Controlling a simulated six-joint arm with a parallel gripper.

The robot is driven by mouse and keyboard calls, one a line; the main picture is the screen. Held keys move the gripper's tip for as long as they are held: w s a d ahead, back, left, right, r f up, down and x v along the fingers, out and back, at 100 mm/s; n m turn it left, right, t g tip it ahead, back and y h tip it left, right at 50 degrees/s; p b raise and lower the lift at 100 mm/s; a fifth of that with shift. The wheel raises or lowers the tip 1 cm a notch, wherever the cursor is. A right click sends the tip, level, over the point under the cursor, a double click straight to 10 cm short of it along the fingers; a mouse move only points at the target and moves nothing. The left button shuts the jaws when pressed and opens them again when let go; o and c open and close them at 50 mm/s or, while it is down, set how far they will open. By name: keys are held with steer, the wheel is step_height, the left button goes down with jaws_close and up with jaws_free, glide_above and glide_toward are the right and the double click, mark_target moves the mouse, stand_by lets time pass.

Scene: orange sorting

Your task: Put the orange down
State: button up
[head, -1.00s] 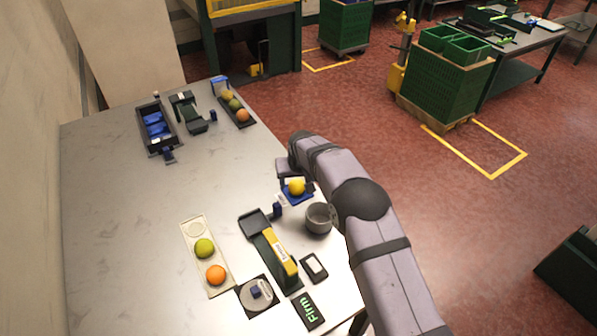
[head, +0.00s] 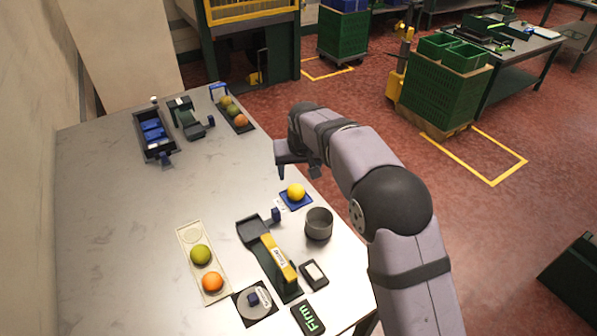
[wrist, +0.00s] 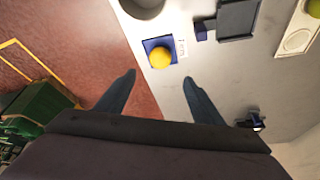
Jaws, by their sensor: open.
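A yellow-orange fruit (head: 296,192) rests on a small blue square pad (head: 290,204) near the table's right edge. It also shows in the wrist view (wrist: 160,57), on the blue pad beyond my fingertips. My gripper (wrist: 160,78) is open and empty, raised above the table and apart from this fruit. In the head view my gripper (head: 297,172) is above and behind the pad. An orange (head: 213,282) and a green fruit (head: 200,254) sit in a pale tray (head: 190,234) at the front left, with one empty round hollow.
A grey cup (head: 319,224) stands right of the pad. The table's middle is clear.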

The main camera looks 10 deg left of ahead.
steer(key=s+d+m+g+h, duration=0.1)
steer(key=s+d, duration=0.5)
steer(key=d, duration=0.5)
steer(key=s+d+m+g+h, duration=0.1)
steer(key=s+d, duration=0.5)
steer(key=d, duration=0.4)
steer(key=s+d+f+m+g, duration=0.1)
steer(key=s+d, duration=0.4)
steer(key=s, duration=0.5)
steer(key=s+d+f+m+g, duration=0.1)
steer(key=s+d+f, duration=0.2)
steer(key=s, duration=0.6)
steer(key=shift+s+d+f, duration=0.15)
steer(key=shift+s+d, duration=0.25)
steer(key=shift+d, duration=0.55)
steer(key=shift+r, duration=0.2)
